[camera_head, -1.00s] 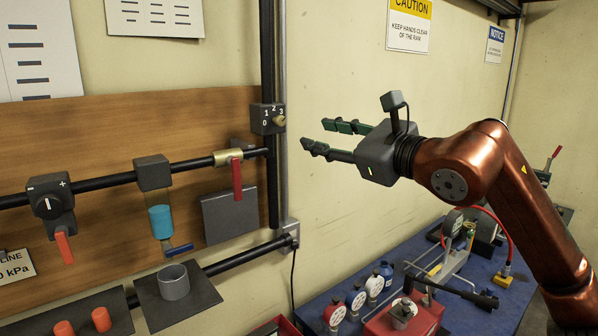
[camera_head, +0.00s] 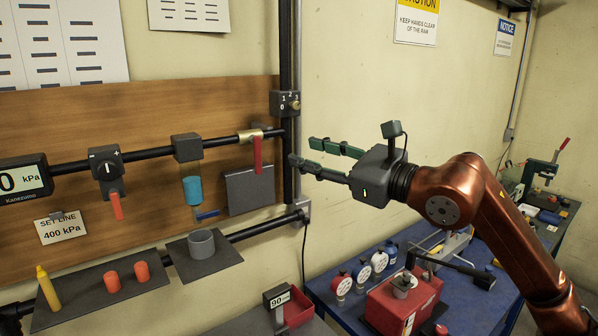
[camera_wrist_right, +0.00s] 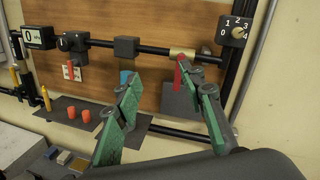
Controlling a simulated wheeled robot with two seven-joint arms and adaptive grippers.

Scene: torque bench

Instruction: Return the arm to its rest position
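My right gripper (camera_head: 322,161) is in the middle of the head view, raised in front of the bare wall to the right of the wooden board. Its two green-padded fingers are spread apart with nothing between them. The right wrist view also shows the open fingers (camera_wrist_right: 170,115), with the board and its pipe beyond. My right arm (camera_head: 490,205) reaches in from the lower right. My left gripper is not in view.
A pipe with a brass valve and red lever (camera_head: 257,155), a dial (camera_head: 104,162) and a gauge reading 0 kPa (camera_head: 24,181) crosses the board. A grey cup (camera_head: 201,244) stands on a shelf. A blue bench (camera_head: 475,309) holds a red box (camera_head: 390,308) and several round gauges.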

